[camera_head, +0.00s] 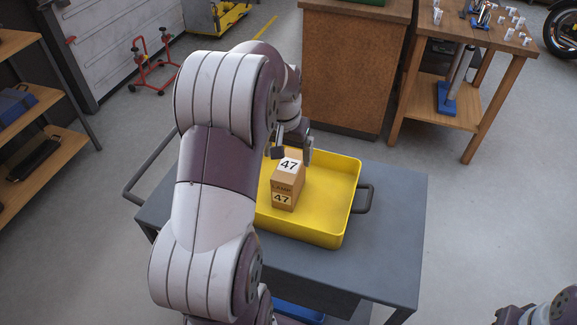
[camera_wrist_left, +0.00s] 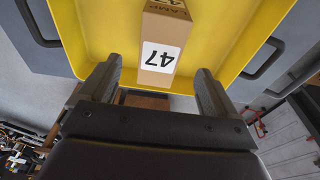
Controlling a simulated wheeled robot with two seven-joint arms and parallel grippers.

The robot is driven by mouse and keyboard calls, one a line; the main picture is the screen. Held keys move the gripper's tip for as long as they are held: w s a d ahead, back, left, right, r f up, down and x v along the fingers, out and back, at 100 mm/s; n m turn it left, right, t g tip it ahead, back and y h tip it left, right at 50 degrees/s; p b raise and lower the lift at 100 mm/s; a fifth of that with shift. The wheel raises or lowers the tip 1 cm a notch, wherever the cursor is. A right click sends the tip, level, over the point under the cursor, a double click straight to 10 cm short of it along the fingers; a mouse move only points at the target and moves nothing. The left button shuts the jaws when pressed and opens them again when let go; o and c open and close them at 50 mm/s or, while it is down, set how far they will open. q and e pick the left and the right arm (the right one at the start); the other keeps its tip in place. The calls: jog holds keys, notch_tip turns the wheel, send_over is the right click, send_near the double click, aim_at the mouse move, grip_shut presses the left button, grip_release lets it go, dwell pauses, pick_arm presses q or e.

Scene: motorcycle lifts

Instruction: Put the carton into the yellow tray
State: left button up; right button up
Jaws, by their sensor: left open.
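The carton (camera_head: 287,181) is a brown box with white labels reading 47. It stands inside the yellow tray (camera_head: 335,222), which lies on a grey cart. In the left wrist view the carton (camera_wrist_left: 160,50) shows beyond the fingertips, with the yellow tray (camera_wrist_left: 90,50) around it. My left gripper (camera_head: 291,150) is at the far side of the carton; in the wrist view the gripper (camera_wrist_left: 155,85) has its fingers spread apart with nothing held between them. My left arm hides the tray's left part. At the right edge only part of my right arm shows, without its gripper.
The grey cart (camera_head: 390,215) has free top to the right of the tray and a handle (camera_head: 150,165) at the left. A brown cabinet (camera_head: 352,70) and a wooden workbench (camera_head: 480,35) stand behind. A shelf (camera_head: 25,115) is at the far left.

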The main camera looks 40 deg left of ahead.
pick_arm(q)
jog(key=shift+s+d+r, duration=0.1)
jog(key=shift+s+r, duration=0.1)
jog(key=shift+r, duration=1.05)
jog(key=s+d+f+m, duration=0.2)
jog(key=s+d, duration=0.3)
jog(key=d, duration=0.3)
jog(key=s+d+f+m, duration=0.1)
jog(key=s+d+f, duration=0.3)
jog(key=d, duration=0.5)
jog(key=shift+s+m+h, duration=0.3)
jog(key=shift+s+m, duration=0.1)
jog(key=shift+s, duration=0.85)
